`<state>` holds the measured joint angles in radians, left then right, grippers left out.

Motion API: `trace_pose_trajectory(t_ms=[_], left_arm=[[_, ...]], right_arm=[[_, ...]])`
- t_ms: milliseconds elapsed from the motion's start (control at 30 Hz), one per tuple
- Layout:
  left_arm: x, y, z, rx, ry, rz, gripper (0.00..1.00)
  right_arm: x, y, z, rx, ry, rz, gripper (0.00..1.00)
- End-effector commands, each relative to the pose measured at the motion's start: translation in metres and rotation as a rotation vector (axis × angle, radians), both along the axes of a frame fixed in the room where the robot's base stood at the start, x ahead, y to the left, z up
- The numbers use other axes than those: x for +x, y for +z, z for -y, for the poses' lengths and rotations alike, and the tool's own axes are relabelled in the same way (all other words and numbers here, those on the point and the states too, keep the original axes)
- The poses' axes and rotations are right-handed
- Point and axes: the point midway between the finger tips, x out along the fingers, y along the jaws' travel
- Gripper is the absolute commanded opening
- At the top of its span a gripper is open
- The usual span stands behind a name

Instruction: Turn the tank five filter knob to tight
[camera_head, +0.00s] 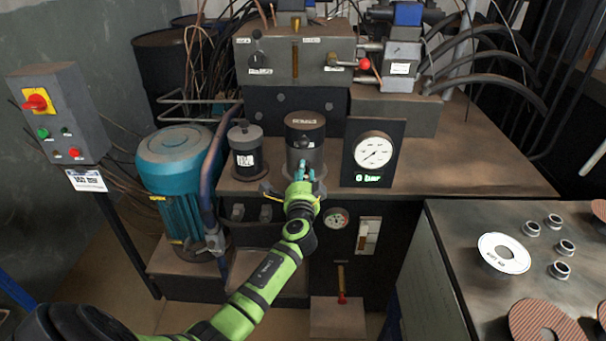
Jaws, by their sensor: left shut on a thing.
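A dark cylinder with a pale label on its upper part, which looks like the filter (305,126), stands on the brown top of the hydraulic unit. My left gripper (305,171) reaches up to its front from below. Its teal fingers are shut on what looks like the filter knob, which the fingers mostly hide. I cannot read the knob's position or any tight mark. My right gripper is not in view.
A smaller black capped cylinder (245,148) stands to the left and a round pressure gauge (373,150) with a green display to the right. A blue motor (180,180) is further left. A bench with a white disc (503,253), several metal rings and brown flap discs (545,322) is at right.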

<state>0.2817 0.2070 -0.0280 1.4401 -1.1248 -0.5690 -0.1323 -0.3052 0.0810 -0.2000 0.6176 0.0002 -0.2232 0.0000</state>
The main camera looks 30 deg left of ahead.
Motion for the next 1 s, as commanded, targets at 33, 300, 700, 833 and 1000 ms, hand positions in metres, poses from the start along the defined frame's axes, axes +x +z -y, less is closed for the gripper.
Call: trace_pose_trajectory(t_ms=[33, 300, 700, 833, 1000], left_arm=[[0.002, 0.006, 0.001, 0.010, -0.004, 0.007, 0.00], [0.002, 0.006, 0.001, 0.012, -0.005, 0.006, 0.00], [0.001, 0.003, 0.001, 0.007, -0.002, 0.002, 0.56], [-0.001, 0.001, 0.001, 0.006, -0.003, 0.000, 0.56], [-0.015, 0.000, 0.011, 0.004, -0.005, -0.001, 0.56]], right_arm=[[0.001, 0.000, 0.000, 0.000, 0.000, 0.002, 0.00], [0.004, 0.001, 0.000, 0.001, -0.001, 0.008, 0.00], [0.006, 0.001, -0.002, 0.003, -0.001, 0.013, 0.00], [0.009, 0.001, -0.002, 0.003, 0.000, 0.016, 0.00], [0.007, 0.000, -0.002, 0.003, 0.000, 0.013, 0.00]])
